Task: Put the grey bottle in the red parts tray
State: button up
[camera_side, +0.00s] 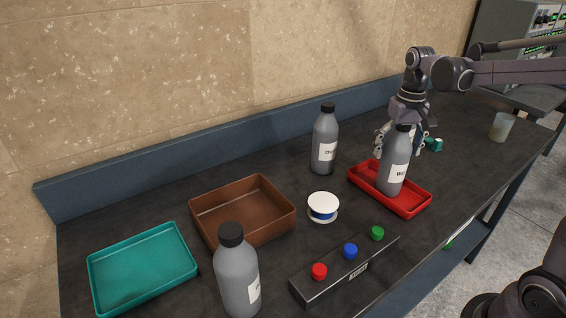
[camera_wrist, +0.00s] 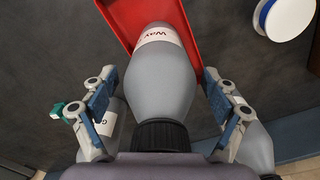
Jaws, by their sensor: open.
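A grey bottle (camera_side: 394,172) with a black cap and white label stands upright in the red parts tray (camera_side: 412,207). In the wrist view the same bottle (camera_wrist: 160,85) lies between my fingers, over the red tray (camera_wrist: 118,18). My gripper (camera_side: 400,150) is open around the upper part of the bottle, with a finger on each side. In the wrist view there are gaps between the fingers and the bottle. Two similar grey bottles stand on the bench: one left of the red tray (camera_side: 325,145) and one at the front (camera_side: 237,277).
A brown tray (camera_side: 270,233) and a teal tray (camera_side: 142,262) are at left. A teal block (camera_side: 434,144) and a cup (camera_side: 501,127) are at right.

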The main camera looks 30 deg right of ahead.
notch_tip(320, 180, up, 12)
jog(key=shift+f, duration=0.1)
jog(key=shift+s+a, duration=0.15)
jog(key=shift+a, duration=0.1)
jog(key=s+a+f+n+t, duration=0.1)
jog(key=s+a+f+t, duration=0.1)
jog(key=s+a+f, duration=0.1)
jog(key=s+a+f+n+t, duration=0.2)
jog(key=s+a+f, duration=0.1)
jog(key=a+f, duration=0.2)
jog(key=s+a+f+n+t, duration=0.2)
jog(key=s+a+f+t, duration=0.1)
jog(key=a+f, duration=0.1)
jog(key=shift+s+a+f, duration=0.2)
jog(key=shift+s+a, duration=0.05)
jog(key=shift+a, duration=0.5)
